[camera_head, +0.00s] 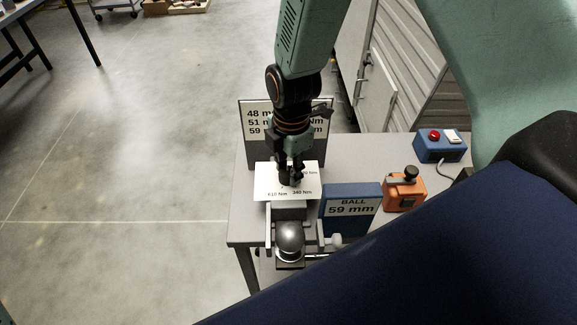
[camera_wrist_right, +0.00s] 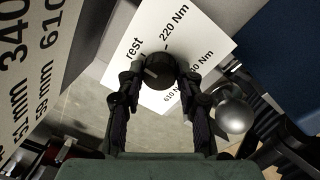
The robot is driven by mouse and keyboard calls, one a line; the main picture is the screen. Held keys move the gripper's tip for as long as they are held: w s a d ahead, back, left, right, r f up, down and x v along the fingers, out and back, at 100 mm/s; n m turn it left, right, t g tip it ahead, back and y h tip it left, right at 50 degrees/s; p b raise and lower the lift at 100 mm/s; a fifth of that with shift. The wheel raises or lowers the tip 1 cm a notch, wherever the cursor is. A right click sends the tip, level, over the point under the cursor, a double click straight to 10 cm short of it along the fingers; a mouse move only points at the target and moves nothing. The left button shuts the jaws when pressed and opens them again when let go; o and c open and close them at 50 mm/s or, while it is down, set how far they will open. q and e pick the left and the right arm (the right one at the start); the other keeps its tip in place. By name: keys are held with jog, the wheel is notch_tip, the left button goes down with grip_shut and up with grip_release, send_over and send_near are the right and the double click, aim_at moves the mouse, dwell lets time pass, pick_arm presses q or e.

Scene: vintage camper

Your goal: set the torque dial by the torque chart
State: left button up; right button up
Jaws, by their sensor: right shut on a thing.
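My right gripper (camera_head: 288,176) is shut on the black torque dial (camera_wrist_right: 158,71), its fingers (camera_wrist_right: 160,88) on either side of the knob. The white dial plate (camera_head: 263,184) reads rest, 220 Nm, 340 Nm and 610 Nm; fingers partly cover it. A pale mark shows on the knob, but I cannot tell which label it points to. The torque chart (camera_head: 247,143) stands behind, partly hidden by my arm; in the right wrist view (camera_wrist_right: 42,60) its 51 mm row lines up with 340 and its 59 mm row with 610. My left gripper is not in view.
A steel ball (camera_head: 290,237) sits in front of the dial plate. A blue block (camera_head: 350,193) labelled BALL 59 mm stands to its right. An orange device (camera_head: 404,194) and a blue box with a red button (camera_head: 440,147) are farther right on the grey table (camera_head: 243,225).

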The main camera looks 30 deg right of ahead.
jog(key=c, duration=0.4)
jog(key=shift+o, duration=0.2)
